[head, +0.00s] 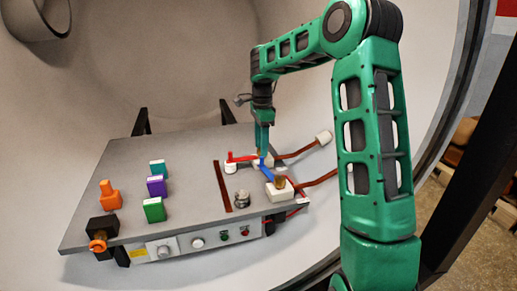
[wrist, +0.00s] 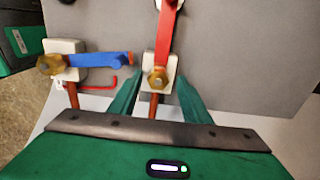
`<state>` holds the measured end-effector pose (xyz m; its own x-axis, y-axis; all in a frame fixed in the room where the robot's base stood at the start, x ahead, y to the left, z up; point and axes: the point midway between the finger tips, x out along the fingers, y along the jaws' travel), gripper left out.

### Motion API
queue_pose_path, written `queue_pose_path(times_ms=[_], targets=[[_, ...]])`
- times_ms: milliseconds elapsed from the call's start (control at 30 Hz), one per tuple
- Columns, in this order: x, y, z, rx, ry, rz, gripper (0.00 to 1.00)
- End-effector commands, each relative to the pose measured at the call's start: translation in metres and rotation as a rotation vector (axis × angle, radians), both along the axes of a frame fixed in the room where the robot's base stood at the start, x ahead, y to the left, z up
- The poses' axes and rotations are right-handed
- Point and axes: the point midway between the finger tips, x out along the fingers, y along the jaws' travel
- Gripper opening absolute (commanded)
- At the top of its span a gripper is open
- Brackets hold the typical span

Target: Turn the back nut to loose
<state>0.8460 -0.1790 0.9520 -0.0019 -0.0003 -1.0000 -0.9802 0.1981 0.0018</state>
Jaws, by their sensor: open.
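The back nut is a brass nut (wrist: 157,78) on a white block (wrist: 148,62), with a red strip (wrist: 167,30) running away from it. The red strip also shows in the head view (head: 241,158). The front nut (head: 279,182) is brass too, on a white block (head: 278,193) with a blue strip (head: 266,172); it shows at left in the wrist view (wrist: 50,65). My gripper (head: 262,150) points down at the back nut. In the wrist view its open fingers (wrist: 157,84) stand on either side of the nut; contact cannot be told.
The grey plate (head: 190,150) also carries an orange piece (head: 109,197), teal (head: 158,168), purple (head: 156,187) and green (head: 154,210) blocks, and a metal knob (head: 242,199). Red-brown bars (head: 297,152) extend rightward. The round chamber wall surrounds the plate.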

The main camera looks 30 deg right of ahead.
Motion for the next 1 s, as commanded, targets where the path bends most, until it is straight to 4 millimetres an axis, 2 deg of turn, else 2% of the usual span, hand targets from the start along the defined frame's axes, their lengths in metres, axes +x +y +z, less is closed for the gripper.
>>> queue_pose_path(times_ms=[167,433,600,667,700,1000], targets=[[-0.0004,-0.0001,-0.0095,0.0,0.0,0.0,0.44],[-0.0002,-0.0001,-0.0103,0.0,0.0,0.0,0.44],[0.0001,-0.0002,-0.01,0.0,-0.002,0.0,0.03],[0.0005,-0.0002,-0.0099,0.0,-0.002,0.001,0.03],[0.0002,0.0092,-0.01,0.0,-0.002,0.003,0.03],[0.0026,0.0026,-0.0091,-0.001,-0.006,0.047,0.03]])
